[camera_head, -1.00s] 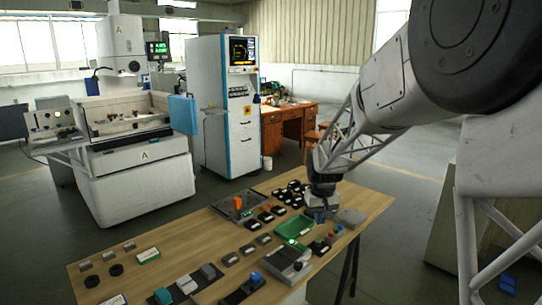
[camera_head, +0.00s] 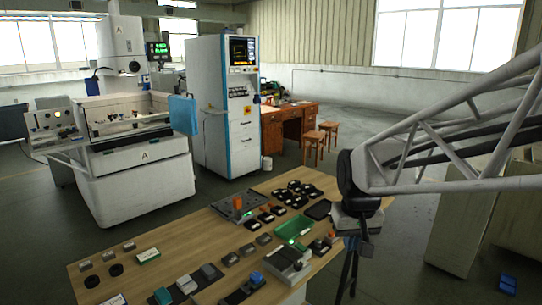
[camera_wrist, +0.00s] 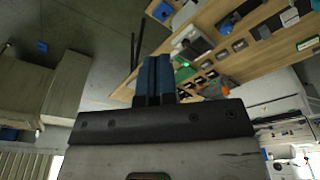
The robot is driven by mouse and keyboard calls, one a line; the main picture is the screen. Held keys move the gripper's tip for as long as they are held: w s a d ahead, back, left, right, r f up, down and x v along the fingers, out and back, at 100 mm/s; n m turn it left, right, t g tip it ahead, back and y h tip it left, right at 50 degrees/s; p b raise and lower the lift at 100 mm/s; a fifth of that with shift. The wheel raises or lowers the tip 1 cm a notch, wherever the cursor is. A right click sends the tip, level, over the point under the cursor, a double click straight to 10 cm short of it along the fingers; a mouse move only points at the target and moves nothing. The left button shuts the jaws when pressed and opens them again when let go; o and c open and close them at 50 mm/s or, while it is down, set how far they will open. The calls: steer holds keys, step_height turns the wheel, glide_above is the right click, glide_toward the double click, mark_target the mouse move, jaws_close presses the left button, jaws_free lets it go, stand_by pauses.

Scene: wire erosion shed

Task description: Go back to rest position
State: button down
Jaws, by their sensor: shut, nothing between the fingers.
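My gripper (camera_head: 366,251) hangs at the right front edge of the wooden workbench (camera_head: 150,275), off to the side of the things on it. In the wrist view its two blue-tipped fingers (camera_wrist: 158,75) are together with nothing between them. My arm reaches in from the right side of the head view. The fingertips are small and dark in the head view.
The bench holds a green tray (camera_head: 294,228), a grey device (camera_head: 288,262) and several small blocks. A white cabinet (camera_head: 225,125) and a white machine (camera_head: 135,185) stand behind.

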steer(key=s+f+m, duration=0.1)
steer(key=s, duration=1.8)
steer(key=shift+d+f+t, duration=0.2)
steer(key=shift+d+t, duration=0.2)
steer(key=shift+d, duration=0.05)
